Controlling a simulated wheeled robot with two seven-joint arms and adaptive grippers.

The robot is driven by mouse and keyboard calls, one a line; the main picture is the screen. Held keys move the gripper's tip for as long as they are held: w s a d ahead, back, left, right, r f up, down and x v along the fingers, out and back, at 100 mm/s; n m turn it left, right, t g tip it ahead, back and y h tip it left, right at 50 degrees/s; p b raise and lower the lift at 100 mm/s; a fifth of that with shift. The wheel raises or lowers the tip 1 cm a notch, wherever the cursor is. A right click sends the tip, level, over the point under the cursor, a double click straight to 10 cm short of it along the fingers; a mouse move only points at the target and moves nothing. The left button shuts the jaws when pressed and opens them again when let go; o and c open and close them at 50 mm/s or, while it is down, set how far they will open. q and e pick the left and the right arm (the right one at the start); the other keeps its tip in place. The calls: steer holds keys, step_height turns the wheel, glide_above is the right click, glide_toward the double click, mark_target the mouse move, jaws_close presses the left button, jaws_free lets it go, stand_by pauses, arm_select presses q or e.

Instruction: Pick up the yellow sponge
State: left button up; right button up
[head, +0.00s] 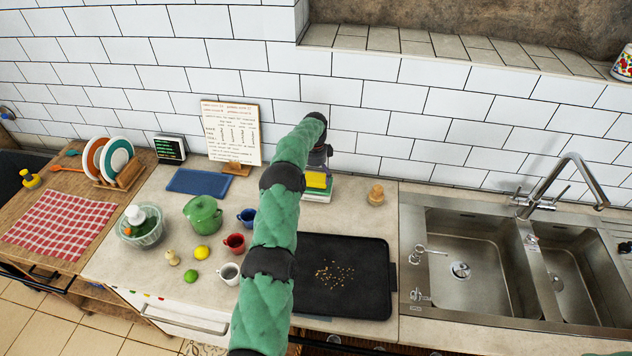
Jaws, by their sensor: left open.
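The yellow sponge (316,181) lies on top of a small stack with white and green edges, near the wall behind the black griddle tray. My green left arm reaches across the counter, and its left gripper (321,164) points down just above the sponge. It is open; its fingers are small and partly hidden by the wrist, and I cannot tell whether they touch the sponge. The left part of the stack is close to my forearm. My right gripper is not in view.
The black tray (361,282) with crumbs lies right of my arm. Mugs, a lemon (201,253), a lime and a green pot (203,215) stand left. A wooden jar (376,195) stands right of the sponge, before the sink (412,232). The tiled wall is close behind.

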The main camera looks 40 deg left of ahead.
mark_target(316, 180)
arm_select(q)
step_height(316, 180, down, 3)
steer(key=shift+d+f, duration=0.1)
steer(key=shift+f, duration=0.05)
